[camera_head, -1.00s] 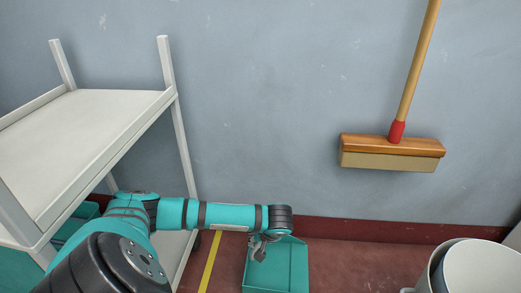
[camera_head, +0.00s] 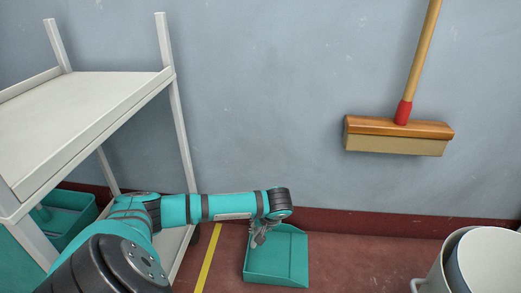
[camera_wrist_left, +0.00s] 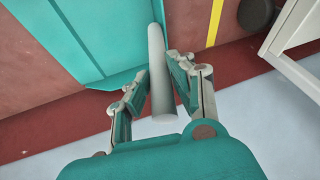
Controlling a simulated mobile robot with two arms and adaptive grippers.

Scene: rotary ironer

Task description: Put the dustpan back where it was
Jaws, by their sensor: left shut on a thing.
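The teal dustpan (camera_head: 287,262) is low in the head view, over the red-brown floor near the wall. I cannot tell whether it touches the floor. My left gripper (camera_head: 262,236) is at its wall-side left corner. In the left wrist view my left gripper (camera_wrist_left: 154,95) has its two fingers on either side of the grey round handle (camera_wrist_left: 158,75), shut on it. The flat teal pan (camera_wrist_left: 95,35) lies beyond, at upper left. My right gripper is not in view.
A white shelf cart (camera_head: 95,92) stands at left with a teal bin (camera_head: 70,215) low on it. A broom (camera_head: 398,135) hangs on the wall. White buckets (camera_head: 485,265) stand at lower right. A yellow floor line (camera_head: 209,258) runs between cart and dustpan. Floor right of the dustpan is clear.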

